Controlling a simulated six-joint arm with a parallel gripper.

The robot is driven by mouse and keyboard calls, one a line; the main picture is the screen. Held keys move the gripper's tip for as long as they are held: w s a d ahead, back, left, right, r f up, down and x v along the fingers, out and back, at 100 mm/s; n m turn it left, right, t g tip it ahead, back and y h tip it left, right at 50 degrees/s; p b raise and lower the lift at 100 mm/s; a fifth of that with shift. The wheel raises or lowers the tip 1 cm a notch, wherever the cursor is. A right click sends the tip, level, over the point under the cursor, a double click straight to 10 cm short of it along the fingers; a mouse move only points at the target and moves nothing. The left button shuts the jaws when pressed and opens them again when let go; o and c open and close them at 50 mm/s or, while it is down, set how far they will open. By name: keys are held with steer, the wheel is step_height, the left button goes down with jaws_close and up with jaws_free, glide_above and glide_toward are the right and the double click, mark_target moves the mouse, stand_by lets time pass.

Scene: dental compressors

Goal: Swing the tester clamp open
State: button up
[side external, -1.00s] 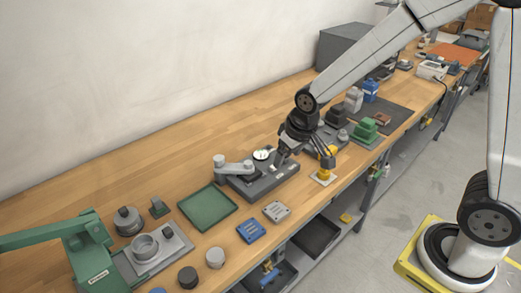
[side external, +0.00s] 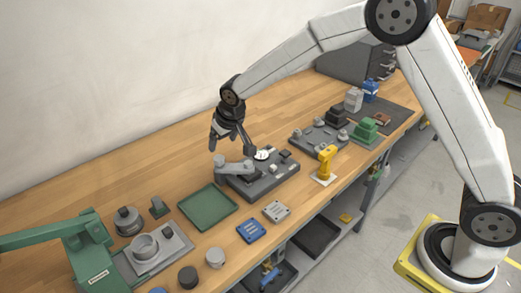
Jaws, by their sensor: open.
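The tester (side external: 262,187) is a dark grey block on the bench with a round white-faced gauge (side external: 264,154) at its back. Its clamp (side external: 236,168) is a light grey arm with a raised round end at the left. It lies across the left part of the tester. My gripper (side external: 232,149) is open and empty, pointing down just above and behind the clamp, fingers spread to left and right. I cannot tell whether a fingertip touches the clamp.
A green tray (side external: 207,224) lies left of the tester, and a blue block (side external: 251,231) and a grey plate (side external: 277,212) lie in front. A yellow tool (side external: 326,160) stands right, near the bench edge. A green press (side external: 86,248) stands at the far left. The bench behind is clear.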

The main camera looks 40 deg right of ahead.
mark_target(219, 158)
steer(key=shift+f, duration=0.1)
steer(key=shift+x, duration=3.8)
jaws_close()
